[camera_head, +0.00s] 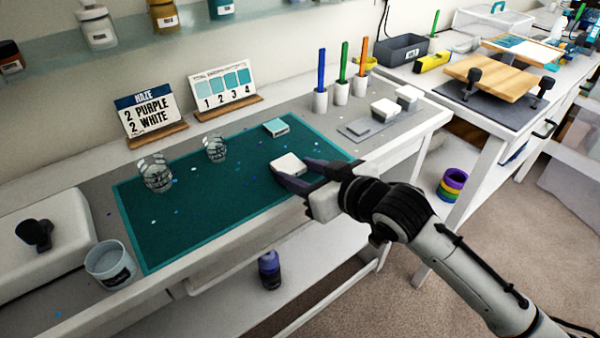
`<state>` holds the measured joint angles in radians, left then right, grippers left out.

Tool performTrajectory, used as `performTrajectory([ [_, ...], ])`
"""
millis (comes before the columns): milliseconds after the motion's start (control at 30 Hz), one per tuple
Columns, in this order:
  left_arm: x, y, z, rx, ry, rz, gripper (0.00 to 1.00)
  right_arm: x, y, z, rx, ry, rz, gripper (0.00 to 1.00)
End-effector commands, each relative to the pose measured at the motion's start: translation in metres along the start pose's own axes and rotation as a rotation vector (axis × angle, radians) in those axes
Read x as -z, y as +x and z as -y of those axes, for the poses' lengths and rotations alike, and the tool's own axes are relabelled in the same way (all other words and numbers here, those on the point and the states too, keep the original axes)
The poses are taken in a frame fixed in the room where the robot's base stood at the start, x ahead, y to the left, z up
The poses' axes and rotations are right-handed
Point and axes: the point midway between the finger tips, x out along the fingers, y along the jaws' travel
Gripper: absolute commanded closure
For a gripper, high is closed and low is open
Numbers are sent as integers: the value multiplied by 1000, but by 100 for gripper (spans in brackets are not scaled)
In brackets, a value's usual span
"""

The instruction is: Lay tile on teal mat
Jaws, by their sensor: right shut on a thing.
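The teal mat (200,218) lies on the white workbench with a lighter teal border. My right gripper (294,176) reaches in from the lower right and is shut on a white tile (288,163). The tile is over the right part of the mat, and its top looks about level. The dark fingers hide part of it, and I cannot tell whether it touches the mat. A pale teal-topped tile (276,127) lies near the mat's back edge. My left gripper is not in view.
Two clear cups (156,178) (216,150) stand on the mat's back left. Signs (146,115) (223,88) stand behind. Right of the mat are a grey tray (366,127) and upright colored sticks (321,72). The mat's middle is clear.

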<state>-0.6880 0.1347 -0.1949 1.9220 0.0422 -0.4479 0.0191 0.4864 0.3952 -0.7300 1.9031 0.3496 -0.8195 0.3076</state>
Motion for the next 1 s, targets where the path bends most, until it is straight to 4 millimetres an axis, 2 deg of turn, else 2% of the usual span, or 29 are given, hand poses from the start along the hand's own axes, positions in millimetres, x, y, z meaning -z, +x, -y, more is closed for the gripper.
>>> performTrajectory([
  [367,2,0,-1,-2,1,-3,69,-4,2,0,0,0,-2,80],
  [400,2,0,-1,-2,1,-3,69,-4,2,0,0,-1,-2,52],
  [500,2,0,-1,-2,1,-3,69,-4,2,0,0,-1,-2,38],
  [833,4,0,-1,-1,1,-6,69,0,0,0,0,-1,-3,38],
  [1000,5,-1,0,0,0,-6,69,-2,-23,0,0,0,-1,38],
])
